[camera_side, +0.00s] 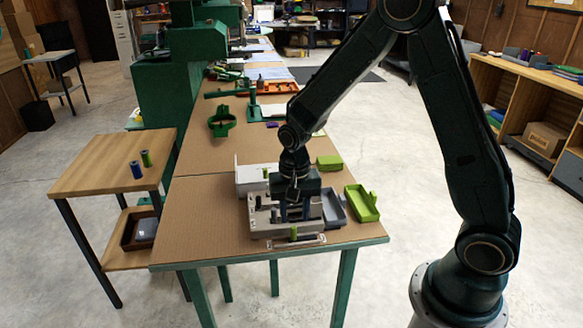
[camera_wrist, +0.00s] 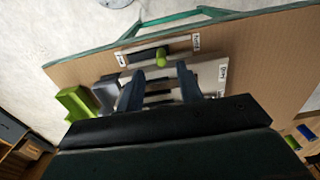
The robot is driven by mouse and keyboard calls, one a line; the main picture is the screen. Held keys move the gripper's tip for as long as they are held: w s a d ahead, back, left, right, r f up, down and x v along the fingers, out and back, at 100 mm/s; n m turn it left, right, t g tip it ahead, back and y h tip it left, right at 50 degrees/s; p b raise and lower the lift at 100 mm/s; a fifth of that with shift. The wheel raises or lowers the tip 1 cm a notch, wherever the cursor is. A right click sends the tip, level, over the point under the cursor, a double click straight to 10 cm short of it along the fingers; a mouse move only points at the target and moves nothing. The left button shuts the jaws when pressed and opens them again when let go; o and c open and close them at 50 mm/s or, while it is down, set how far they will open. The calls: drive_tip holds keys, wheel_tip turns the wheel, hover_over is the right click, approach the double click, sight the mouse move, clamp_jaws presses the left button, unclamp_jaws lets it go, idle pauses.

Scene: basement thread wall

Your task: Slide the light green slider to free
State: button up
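The light green slider (camera_wrist: 160,56) is a short knob on a pale plate with a dark slot. It stands near the middle of the plate, between a small white label (camera_wrist: 196,42) at the right end and another (camera_wrist: 122,60) at the left; their words are too small to read surely. In the side view the slider (camera_side: 294,233) shows at the front of the grey fixture. My gripper (camera_wrist: 162,82) is open and points down, its two dark fingers apart with nothing between them. In the side view my gripper (camera_side: 293,214) is over the fixture, behind the slider.
A grey tray (camera_side: 334,210) and a light green tray (camera_side: 362,204) stand right of the fixture. A green block (camera_side: 329,162) lies behind them. A white box (camera_side: 252,178) stands at the fixture's back left. The brown tabletop (camera_side: 200,230) is clear on the left.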

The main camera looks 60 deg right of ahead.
sight(295, 227)
drive_tip(key=shift+r, duration=0.4)
drive_tip(key=shift+r, duration=0.15)
drive_tip(key=shift+r, duration=1.85)
drive_tip(key=s+a+r+n+t, duration=0.1)
drive_tip(key=s+r+n+t, duration=0.4)
drive_tip(key=s+r, duration=1.2)
drive_tip(key=s+n, duration=0.3)
drive_tip(key=n, duration=0.1)
drive_tip(key=shift+a+t, duration=0.25)
drive_tip(key=shift+t, duration=0.05)
